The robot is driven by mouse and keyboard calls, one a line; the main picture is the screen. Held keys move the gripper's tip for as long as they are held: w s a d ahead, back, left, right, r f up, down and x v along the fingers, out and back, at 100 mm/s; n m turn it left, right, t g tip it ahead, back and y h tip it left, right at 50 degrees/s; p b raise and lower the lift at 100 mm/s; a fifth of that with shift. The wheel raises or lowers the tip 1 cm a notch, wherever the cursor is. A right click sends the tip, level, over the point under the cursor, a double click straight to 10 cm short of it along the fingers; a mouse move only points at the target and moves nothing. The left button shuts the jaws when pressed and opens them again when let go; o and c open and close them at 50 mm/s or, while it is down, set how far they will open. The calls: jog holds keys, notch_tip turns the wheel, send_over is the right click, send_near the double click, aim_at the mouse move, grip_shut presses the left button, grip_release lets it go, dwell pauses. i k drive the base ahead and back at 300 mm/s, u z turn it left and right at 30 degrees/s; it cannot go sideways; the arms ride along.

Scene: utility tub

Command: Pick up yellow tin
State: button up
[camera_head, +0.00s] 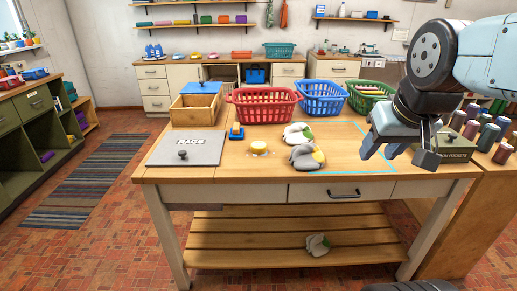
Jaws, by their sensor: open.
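A small round yellow tin (259,147) sits on the wooden table top (225,177), left of the middle and close to the front edge. A whitish patch shows around its base. My gripper (397,154) is at the right side of the table, pointing down, with its fingers apart and nothing seen between them. It is well to the right of the tin, with the crumpled grey-white cloths between the two. Nothing hides the tin.
Crumpled cloths (306,156) lie right of the tin, and a blue-and-yellow item (236,131) stands behind it. A grey RAGS lid (186,148) lies to its left. Red (263,105), blue (321,98) and green (369,97) baskets line the back. Spools (487,137) stand far right.

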aim_at(257, 148)
jog(key=k, duration=0.6)
jog(key=u, duration=0.1)
jog(key=i, duration=1.45)
jog(key=z, duration=0.55)
